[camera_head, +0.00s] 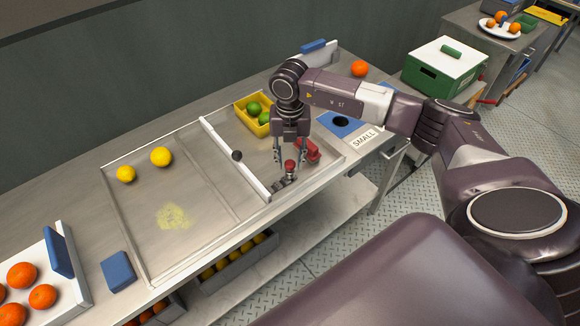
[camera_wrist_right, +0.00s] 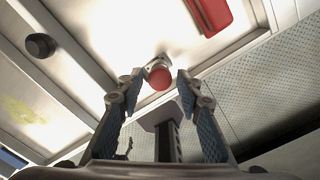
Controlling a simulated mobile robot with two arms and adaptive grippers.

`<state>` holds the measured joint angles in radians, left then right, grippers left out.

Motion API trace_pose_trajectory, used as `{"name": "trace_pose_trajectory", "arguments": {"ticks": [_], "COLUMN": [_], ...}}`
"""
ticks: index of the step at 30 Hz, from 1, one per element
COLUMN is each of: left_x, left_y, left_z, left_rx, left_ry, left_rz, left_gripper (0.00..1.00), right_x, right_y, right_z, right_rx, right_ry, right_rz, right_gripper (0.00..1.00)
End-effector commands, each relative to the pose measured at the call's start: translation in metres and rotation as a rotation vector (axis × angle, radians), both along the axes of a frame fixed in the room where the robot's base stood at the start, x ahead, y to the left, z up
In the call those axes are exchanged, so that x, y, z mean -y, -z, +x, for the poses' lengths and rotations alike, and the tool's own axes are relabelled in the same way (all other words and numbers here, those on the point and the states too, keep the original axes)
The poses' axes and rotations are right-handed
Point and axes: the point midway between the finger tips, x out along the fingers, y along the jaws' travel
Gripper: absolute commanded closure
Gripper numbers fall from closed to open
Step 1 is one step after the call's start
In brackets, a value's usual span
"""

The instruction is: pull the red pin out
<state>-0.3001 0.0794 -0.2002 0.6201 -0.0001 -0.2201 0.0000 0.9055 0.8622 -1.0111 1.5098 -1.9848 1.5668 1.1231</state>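The red pin (camera_head: 289,167) has a round red head and stands on a small grey metal bracket at the near end of the white divider bar (camera_head: 235,158) on the metal tray. In the right wrist view, the red pin head (camera_wrist_right: 160,77) lies between the fingertips. My right gripper (camera_head: 290,157) points down over the pin with its fingers spread. The wrist view shows the open gripper (camera_wrist_right: 160,86) with a gap on each side of the head. How far down the fingers reach is hard to tell. My left gripper is not in view.
A red block (camera_head: 308,149) lies close to the right of the pin. A black knob (camera_head: 237,156) sits on the divider bar. A yellow bin (camera_head: 243,104) with green fruit stands behind. Two lemons (camera_head: 161,157) lie left; the tray's left part is mostly clear.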

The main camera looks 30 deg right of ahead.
Motion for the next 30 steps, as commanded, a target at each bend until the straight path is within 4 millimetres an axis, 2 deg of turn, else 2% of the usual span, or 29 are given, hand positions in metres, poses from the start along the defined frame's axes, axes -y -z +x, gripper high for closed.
{"name": "trace_pose_trajectory", "arguments": {"ticks": [1, 8, 28, 29, 30], "left_x": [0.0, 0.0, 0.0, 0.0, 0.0], "left_y": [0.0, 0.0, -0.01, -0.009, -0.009], "left_z": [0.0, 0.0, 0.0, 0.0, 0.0], "left_rx": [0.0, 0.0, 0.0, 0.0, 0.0], "left_ry": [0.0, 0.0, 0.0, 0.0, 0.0], "left_rz": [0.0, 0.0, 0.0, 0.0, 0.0], "left_gripper": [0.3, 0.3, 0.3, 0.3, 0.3], "right_x": [0.0, 0.0, 0.0, 0.0, 0.0], "right_y": [0.0, 0.0, -0.017, -0.016, -0.015], "right_z": [0.0, 0.0, 0.001, 0.001, 0.001], "right_rx": [0.0, 0.0, 0.002, 0.001, 0.001], "right_ry": [0.0, 0.0, 0.001, 0.001, 0.001], "right_rz": [0.0, 0.0, 0.0, 0.0, 0.0], "right_gripper": [0.75, 1.0, 1.0, 0.75, 0.7]}}
